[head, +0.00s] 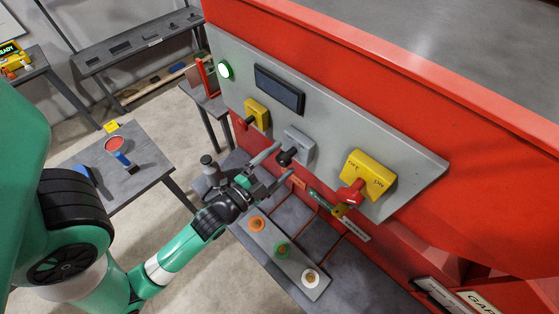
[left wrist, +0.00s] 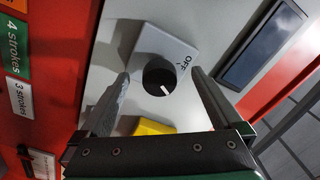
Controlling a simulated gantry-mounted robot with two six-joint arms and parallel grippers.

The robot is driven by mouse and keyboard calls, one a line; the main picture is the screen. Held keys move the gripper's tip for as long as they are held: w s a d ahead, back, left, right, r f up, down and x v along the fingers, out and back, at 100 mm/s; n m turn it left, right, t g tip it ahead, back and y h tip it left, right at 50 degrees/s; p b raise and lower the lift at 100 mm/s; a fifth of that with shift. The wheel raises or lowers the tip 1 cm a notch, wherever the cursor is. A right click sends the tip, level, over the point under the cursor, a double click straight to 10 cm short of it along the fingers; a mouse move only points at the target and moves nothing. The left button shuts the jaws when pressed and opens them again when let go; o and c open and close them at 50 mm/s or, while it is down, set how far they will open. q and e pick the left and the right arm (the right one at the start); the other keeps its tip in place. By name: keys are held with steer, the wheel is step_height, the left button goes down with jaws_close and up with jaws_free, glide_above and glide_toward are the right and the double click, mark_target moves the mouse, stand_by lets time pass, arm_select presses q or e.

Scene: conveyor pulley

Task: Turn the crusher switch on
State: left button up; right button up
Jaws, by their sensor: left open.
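A black rotary knob (head: 286,158) sits on a grey switch box (head: 300,141) in the middle of the grey control panel (head: 419,168). In the left wrist view the knob (left wrist: 158,75) shows a white mark at its lower right and the word OFF beside it on the box. I cannot read which switch is the crusher's. My left gripper (head: 281,163) is open, with its fingers either side of the knob; in the left wrist view (left wrist: 160,80) both fingers look apart from it. My right gripper is not in view.
A yellow switch box with a red handle (head: 352,193) is to the right, marked OFF and ON. Another yellow switch (head: 256,113) is to the left, below a dark screen (head: 279,89) and a lit green lamp (head: 225,70). Coloured round buttons (head: 282,251) lie below.

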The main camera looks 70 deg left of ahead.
arm_select(q)
steer(key=b+v, duration=0.3)
steer(key=v, duration=0.3)
steer(key=shift+s+b, duration=0.25)
steer(key=shift+b, duration=0.15)
steer(key=shift+d+f, duration=0.1)
steer(key=shift+d, duration=0.1)
